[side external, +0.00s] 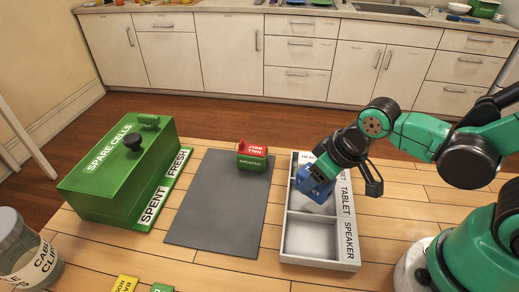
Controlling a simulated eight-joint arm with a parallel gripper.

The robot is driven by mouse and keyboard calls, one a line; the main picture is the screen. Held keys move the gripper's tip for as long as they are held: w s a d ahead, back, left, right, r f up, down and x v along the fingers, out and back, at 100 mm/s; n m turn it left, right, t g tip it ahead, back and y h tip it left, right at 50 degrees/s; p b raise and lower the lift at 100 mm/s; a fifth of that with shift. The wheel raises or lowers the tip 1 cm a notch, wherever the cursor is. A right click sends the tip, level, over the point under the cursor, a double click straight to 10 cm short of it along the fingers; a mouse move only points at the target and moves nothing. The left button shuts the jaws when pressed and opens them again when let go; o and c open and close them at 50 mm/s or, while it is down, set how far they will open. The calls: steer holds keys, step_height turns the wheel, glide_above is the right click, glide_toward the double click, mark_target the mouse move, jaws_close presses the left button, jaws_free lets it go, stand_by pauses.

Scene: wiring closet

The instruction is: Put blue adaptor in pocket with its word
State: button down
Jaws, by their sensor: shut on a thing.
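The blue adaptor (317,193) is in the side external view, at the middle pocket of the white tray (320,262). White lettering on it is too small and covered to read surely. My gripper (325,180) is shut on the adaptor from above and hides part of it. I cannot tell whether the adaptor touches the pocket floor. The tray's right rim reads TABLET beside the middle pocket and SPEAKER beside the front pocket. The far pocket's word is partly hidden by my gripper. The front pocket is empty.
A green adaptor marked SPEAKER (252,163) and a red one (253,146) sit at the far end of the grey mat (220,205). A green SPARE CELLS box (110,185) stands left. A jar (22,250) and yellow and green pieces are at the front.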

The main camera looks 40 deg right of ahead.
mark_target(307, 168)
steer(key=shift+f, duration=0.15)
steer(key=shift+r, duration=3)
steer(key=w+d+r+m, duration=0.2)
steer(key=w+d+r, duration=0.2)
steer(key=w+r, duration=0.3)
steer(key=shift+h, duration=0.3)
steer(key=s+a+f, duration=0.1)
steer(key=s+f, duration=0.1)
steer(key=f, duration=0.1)
steer(key=s+a+f, duration=0.1)
steer(key=s+f, duration=0.1)
steer(key=f, duration=0.1)
steer(key=s+a+f, duration=0.2)
steer(key=f, duration=0.1)
steer(key=shift+s, duration=0.4)
steer(key=shift+s+f, duration=0.15)
steer(key=shift+f, duration=1.85)
